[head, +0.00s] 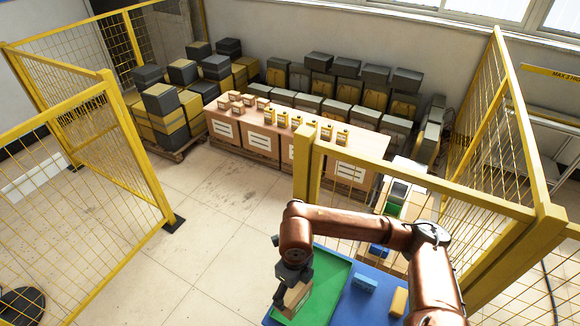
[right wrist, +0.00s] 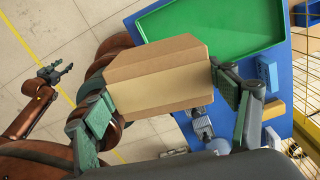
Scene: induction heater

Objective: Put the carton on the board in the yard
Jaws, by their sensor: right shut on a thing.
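The carton (head: 297,298) is a plain brown cardboard box. My right gripper (head: 291,292) is shut on it and holds it over the left part of a green tray (head: 336,283). In the right wrist view the carton (right wrist: 160,82) sits between the two fingers, slightly tilted, with the tray (right wrist: 225,30) behind it. My left gripper (right wrist: 56,76) is open and empty, over the floor in the right wrist view. Beyond the gap in the fence, a wooden pallet (head: 178,152) carries stacked yellow and dark crates. I cannot tell which surface is the board.
The tray lies on a blue table top (head: 345,308) with a blue block (head: 365,283) and a yellow block (head: 398,302). Yellow mesh fencing (head: 95,150) stands left and right. Large labelled cartons (head: 262,141) carry small items. The floor (head: 195,215) between is clear.

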